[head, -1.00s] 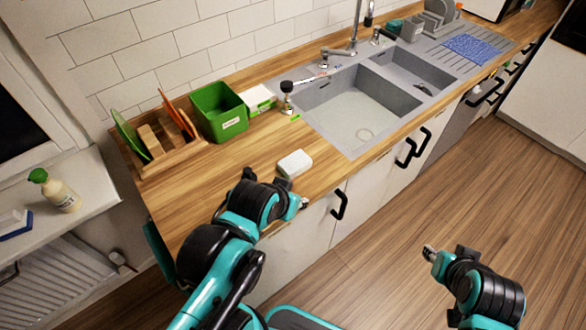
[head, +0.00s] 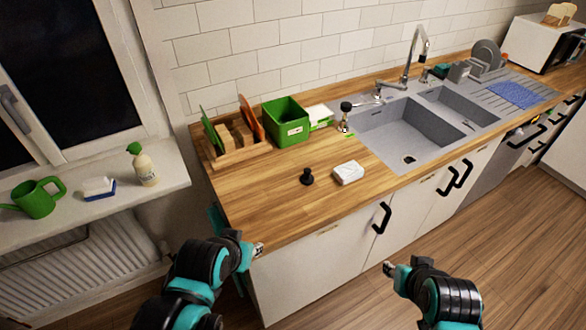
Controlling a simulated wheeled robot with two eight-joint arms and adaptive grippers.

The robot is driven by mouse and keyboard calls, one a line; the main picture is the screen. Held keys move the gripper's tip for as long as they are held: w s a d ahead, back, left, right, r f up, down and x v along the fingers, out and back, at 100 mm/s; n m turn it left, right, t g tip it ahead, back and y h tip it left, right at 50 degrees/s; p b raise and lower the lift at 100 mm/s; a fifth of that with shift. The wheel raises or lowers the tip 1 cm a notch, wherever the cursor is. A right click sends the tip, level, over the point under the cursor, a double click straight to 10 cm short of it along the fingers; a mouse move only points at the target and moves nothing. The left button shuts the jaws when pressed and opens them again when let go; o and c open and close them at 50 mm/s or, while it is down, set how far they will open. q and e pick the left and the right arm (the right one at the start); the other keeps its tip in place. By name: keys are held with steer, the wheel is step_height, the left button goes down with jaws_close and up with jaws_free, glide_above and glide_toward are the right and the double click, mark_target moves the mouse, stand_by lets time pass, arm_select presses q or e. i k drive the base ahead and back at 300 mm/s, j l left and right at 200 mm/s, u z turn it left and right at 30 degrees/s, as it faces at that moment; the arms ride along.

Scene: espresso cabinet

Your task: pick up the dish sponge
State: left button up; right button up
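Two things could be the dish sponge, and I cannot tell which. A white block (head: 348,172) lies on the wooden counter near its front edge, left of the sink. A small blue-and-white block (head: 99,188) lies on the windowsill at the left. My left gripper (head: 258,250) is by the counter's front left corner, apart from both blocks; its small fingertips do not show whether it is open. My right gripper (head: 388,267) is in front of the cabinets, over the floor area, away from both blocks; its opening is also unclear.
A green bin (head: 288,121) and a wooden rack (head: 237,149) stand at the back. A green watering can (head: 37,199) and a spray bottle (head: 144,167) flank the blue-and-white block. The counter's front left is clear.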

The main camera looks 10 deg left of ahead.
mark_target(349, 171)
steer(key=i+l+u, duration=0.25)
steer(key=u, duration=0.2)
steer(key=i+l+u, duration=0.2)
steer(key=l+u, duration=0.2)
steer(key=i+l+u, duration=0.1)
steer(key=l+u, duration=0.35)
